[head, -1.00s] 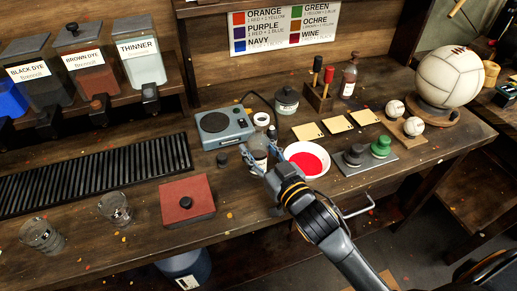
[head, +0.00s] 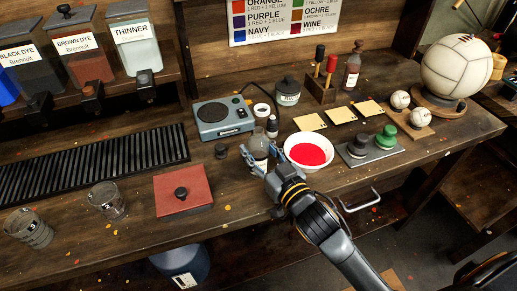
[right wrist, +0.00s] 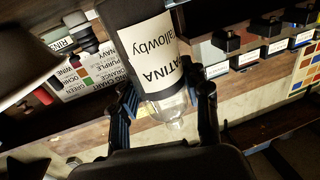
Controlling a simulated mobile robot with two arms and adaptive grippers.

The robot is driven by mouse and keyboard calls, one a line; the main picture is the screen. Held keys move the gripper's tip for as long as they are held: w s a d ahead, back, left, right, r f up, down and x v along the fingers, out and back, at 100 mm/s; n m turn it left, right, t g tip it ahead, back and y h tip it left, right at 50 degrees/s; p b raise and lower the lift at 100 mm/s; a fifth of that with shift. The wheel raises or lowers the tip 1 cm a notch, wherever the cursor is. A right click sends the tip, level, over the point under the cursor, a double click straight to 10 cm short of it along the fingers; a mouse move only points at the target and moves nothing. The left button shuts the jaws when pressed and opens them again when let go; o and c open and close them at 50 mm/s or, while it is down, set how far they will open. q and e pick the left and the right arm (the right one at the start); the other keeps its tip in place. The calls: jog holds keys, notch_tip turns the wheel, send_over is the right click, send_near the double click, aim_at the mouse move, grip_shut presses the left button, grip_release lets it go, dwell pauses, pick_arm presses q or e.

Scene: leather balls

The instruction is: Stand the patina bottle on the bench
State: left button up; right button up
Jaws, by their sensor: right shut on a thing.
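The bottle looks roughly upright in the head view. I cannot tell whether its base touches the bench (head: 235,182). My left gripper is not in view.
The bowl of red dye (head: 308,152) is close to the right of the bottle. Bare bench lies between box and gripper.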

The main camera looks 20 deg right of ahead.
jog(key=shift+f+b, duration=0.3)
jog(key=shift+f, duration=0.15)
